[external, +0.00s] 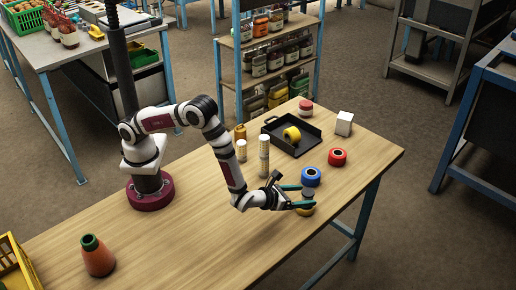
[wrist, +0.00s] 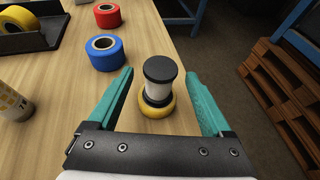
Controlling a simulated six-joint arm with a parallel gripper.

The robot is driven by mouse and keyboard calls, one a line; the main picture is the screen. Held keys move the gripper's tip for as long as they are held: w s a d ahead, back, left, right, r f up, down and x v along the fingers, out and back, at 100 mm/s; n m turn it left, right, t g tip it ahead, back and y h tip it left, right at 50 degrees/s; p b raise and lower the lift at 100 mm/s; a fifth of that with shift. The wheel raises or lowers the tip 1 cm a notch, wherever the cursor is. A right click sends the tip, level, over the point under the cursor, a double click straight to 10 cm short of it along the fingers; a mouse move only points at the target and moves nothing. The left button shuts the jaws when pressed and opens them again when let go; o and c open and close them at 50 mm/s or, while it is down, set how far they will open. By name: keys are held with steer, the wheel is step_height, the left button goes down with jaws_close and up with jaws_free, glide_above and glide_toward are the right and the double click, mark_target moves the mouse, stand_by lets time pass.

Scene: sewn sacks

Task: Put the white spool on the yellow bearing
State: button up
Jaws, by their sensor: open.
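The white spool (wrist: 159,90), with black end discs, stands upright on the yellow bearing (wrist: 157,110) in the wrist view. Its lower disc appears to rest on the bearing, and the middle of the bearing is hidden under it. In the external view the spool (external: 308,193) and the yellow bearing (external: 306,211) are near the table's front right edge, partly hidden by my fingers. My gripper (wrist: 159,76) is open, with one teal finger on each side of the spool and gaps between. It also shows in the external view (external: 302,197).
A blue roll (wrist: 104,53) and a red roll (wrist: 107,15) lie beyond the left finger. A black tray (external: 277,144) holds a yellow roll (external: 292,134). A white cube (external: 344,122) and a tall pale stack (external: 264,155) stand nearby. The table edge is close on the right.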

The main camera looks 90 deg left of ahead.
steer(key=v, duration=1)
steer(key=s+a+r+n+g+y, duration=0.2)
steer(key=s+a+r+n+g, duration=0.2)
steer(key=s+a+r+n, duration=0.4)
steer(key=s+a+r+n+g+y, duration=0.2)
steer(key=s+a+r+n+g, duration=0.25)
steer(key=a, duration=0.55)
steer(key=s+d+n+g+h, duration=0.3)
steer(key=s+n+h, duration=0.5)
steer(key=s, duration=1)
steer(key=n, duration=0.4)
steer(key=shift+s+d+h, duration=0.2)
steer(key=shift+s+h, duration=0.05)
steer(key=shift+h, duration=0.15)
